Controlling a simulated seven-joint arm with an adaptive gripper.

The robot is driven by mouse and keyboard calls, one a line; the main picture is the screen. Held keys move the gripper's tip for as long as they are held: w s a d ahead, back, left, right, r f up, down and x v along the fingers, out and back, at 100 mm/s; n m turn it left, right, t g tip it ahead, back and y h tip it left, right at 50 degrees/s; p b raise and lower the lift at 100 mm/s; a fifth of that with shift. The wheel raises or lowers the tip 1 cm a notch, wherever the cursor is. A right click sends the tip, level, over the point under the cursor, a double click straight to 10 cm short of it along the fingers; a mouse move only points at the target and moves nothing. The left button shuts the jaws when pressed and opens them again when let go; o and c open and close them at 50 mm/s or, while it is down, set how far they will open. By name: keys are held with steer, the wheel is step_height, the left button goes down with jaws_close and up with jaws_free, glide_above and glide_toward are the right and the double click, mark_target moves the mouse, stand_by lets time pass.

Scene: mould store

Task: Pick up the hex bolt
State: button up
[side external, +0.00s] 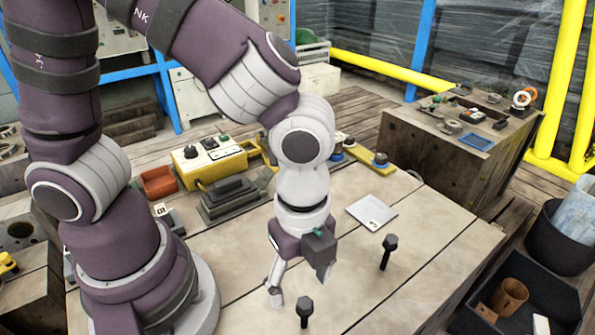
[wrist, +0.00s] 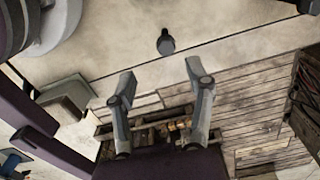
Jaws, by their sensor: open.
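Two dark hex bolts stand upright, heads up, on the pale worktop. One bolt (side external: 387,252) is right of my gripper, and the other bolt (side external: 304,312) is at the front edge of the side view. My gripper (side external: 299,284) points down above the worktop with its fingers apart and nothing between them. In the wrist view my gripper (wrist: 160,69) is also open, and one dark bolt (wrist: 166,42) shows just beyond the fingertips, apart from them. I cannot tell which of the two bolts this is.
A white square plate (side external: 372,213) lies behind the right bolt. A yellow box (side external: 208,162), a dark grey block (side external: 235,198) and an orange bin (side external: 158,181) stand at the back left. A dark crate (side external: 545,300) is at the lower right. The worktop around the bolts is clear.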

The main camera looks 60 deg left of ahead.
mark_target(305, 303)
steer(key=f, duration=0.6)
steer(key=shift+w+f, duration=0.25)
steer(key=shift+w, duration=0.15)
jaws_close()
